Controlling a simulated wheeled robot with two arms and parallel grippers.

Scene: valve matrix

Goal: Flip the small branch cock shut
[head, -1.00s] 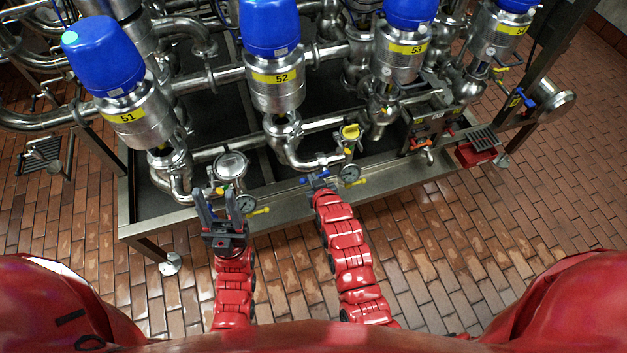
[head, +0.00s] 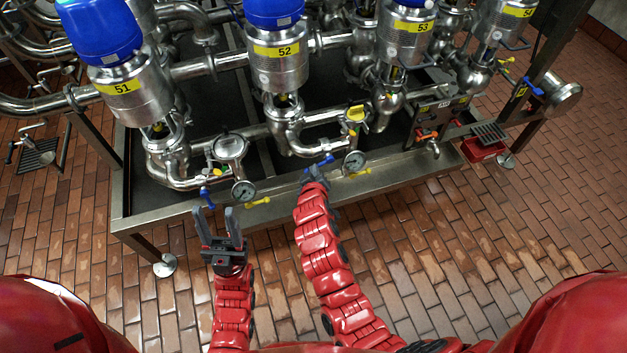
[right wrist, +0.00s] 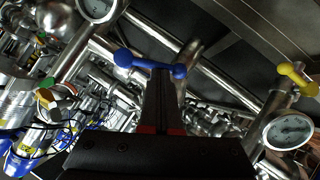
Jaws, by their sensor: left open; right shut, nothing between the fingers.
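A small cock with a blue lever (head: 322,162) sits on the pipework below valve 52, beside a pressure gauge. My right gripper (head: 310,175) is shut and empty, its tips close to this lever. In the right wrist view the blue lever (right wrist: 150,65) lies crosswise just at the fingertips (right wrist: 163,78); I cannot tell whether they touch. A yellow lever (head: 361,173) is to the right of it, also seen in the right wrist view (right wrist: 297,78). My left gripper (head: 220,232) is open and empty, in front of the frame below valve 51. Which lever is the branch cock is not marked.
A similar blue lever (head: 207,197) and yellow lever (head: 258,202) sit by the left gauge (head: 244,191). The steel frame's front rail (head: 400,170) runs beneath the pipes. A red tray (head: 484,149) is at the right. The brick floor in front is open.

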